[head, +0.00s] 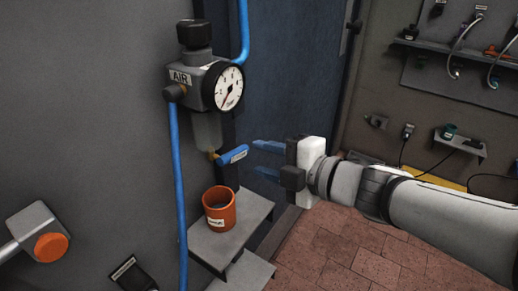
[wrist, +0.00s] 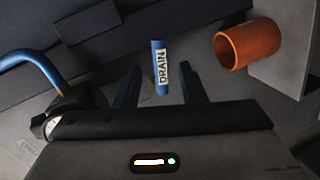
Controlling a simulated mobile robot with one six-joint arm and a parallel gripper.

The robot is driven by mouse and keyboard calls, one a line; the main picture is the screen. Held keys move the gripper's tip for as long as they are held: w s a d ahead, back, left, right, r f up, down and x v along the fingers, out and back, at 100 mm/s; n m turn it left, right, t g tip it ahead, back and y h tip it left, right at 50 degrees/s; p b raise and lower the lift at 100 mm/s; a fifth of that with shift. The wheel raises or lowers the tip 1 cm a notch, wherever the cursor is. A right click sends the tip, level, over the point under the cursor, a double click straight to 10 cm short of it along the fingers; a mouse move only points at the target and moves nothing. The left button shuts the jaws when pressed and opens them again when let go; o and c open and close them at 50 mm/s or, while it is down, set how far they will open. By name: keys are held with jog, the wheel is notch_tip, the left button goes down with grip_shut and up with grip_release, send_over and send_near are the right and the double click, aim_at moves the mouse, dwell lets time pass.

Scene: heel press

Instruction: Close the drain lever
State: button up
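The blue drain lever (head: 232,155) sticks out to the right from the bottom of the air regulator's bowl (head: 207,130) in the head view. In the wrist view the lever (wrist: 160,66), with its white DRAIN label, lies between my two fingers, beyond their tips. My gripper (head: 262,160) is open, with its blue fingers pointing left at the lever and a small gap to it in the head view. In the wrist view my gripper (wrist: 160,75) has nothing between its fingers that it touches.
An orange cup (head: 219,208) stands on a grey shelf (head: 232,243) below the lever. A blue hose (head: 179,200) runs down the wall at left, and a round gauge (head: 229,87) sits above. An orange-capped fitting (head: 50,247) is at lower left.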

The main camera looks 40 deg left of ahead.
aim_at(244, 153)
jog(key=b+x, duration=0.1)
jog(key=x, duration=0.6)
jog(key=shift+a, duration=0.1)
jog(key=shift+w, duration=0.1)
grip_shut()
